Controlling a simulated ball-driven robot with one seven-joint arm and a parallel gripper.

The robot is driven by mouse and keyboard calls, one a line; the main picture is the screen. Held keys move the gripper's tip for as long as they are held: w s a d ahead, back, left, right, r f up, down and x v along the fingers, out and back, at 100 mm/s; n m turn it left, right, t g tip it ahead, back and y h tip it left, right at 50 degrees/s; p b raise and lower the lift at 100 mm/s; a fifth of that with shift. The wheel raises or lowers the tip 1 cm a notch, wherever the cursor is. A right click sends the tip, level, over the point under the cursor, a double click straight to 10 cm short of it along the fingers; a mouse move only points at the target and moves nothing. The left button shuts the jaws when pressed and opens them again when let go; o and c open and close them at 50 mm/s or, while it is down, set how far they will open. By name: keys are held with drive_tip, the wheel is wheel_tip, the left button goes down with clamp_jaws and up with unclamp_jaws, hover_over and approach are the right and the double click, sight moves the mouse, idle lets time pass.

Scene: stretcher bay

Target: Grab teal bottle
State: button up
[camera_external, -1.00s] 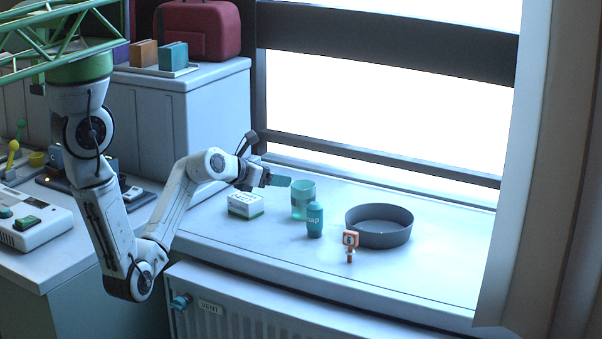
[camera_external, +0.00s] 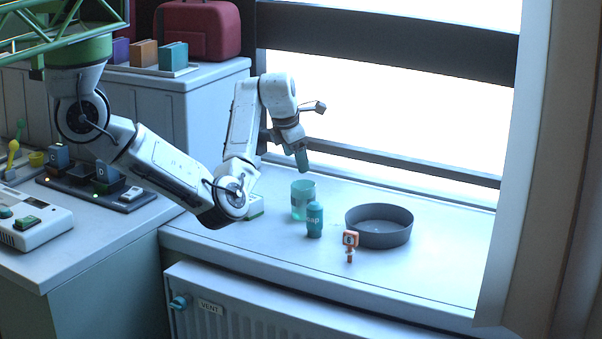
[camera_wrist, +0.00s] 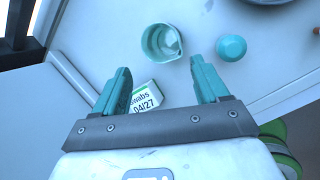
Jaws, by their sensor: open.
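The teal bottle (camera_external: 314,220) stands upright on the windowsill ledge, with pale lettering on its side. In the wrist view its round top (camera_wrist: 231,47) shows to the right of my gripper's fingers. My gripper (camera_external: 301,160) is above the ledge, up and slightly left of the bottle, pointing down. In the wrist view my gripper's two teal fingers (camera_wrist: 160,82) are spread apart with nothing held between them. A translucent teal cup (camera_external: 303,187) stands just behind and left of the bottle; it also shows in the wrist view (camera_wrist: 150,42).
A white swabs box (camera_wrist: 147,97) lies below my fingers, mostly hidden by my arm outside. A dark round tray (camera_external: 408,226) stands right of the bottle, with an orange tag-like item (camera_external: 350,241) in front. The window rail (camera_external: 400,170) runs behind. The right ledge is clear.

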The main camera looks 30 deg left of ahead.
sight(315, 216)
drive_tip(key=s+d+m+g, duration=0.1)
drive_tip(key=d, duration=0.1)
drive_tip(key=s+d+g, duration=0.1)
drive_tip(key=d+g, duration=0.1)
drive_tip(key=d, duration=0.1)
drive_tip(key=s+d+f+m+g+p, duration=0.1)
drive_tip(key=s+d, duration=0.1)
drive_tip(key=shift+s+d+f+m+g, duration=0.1)
drive_tip(key=shift+d+m+g, duration=0.05)
drive_tip(key=shift+m+g, duration=0.15)
wheel_tip(315, 216, down, 6)
drive_tip(key=shift+d+f+b, duration=0.15)
drive_tip(key=shift+f+b, duration=0.1)
drive_tip(key=shift+b, duration=0.25)
drive_tip(key=shift+w+d+f+p, duration=0.15)
drive_tip(key=shift+f+p, duration=0.15)
drive_tip(key=shift+f, duration=1.15)
drive_tip(key=shift+w+d+f+p, duration=0.1)
drive_tip(key=shift+f+p, duration=0.15)
drive_tip(key=shift+f, duration=1.2)
drive_tip(key=shift+a, duration=0.1)
drive_tip(key=c, duration=1.2)
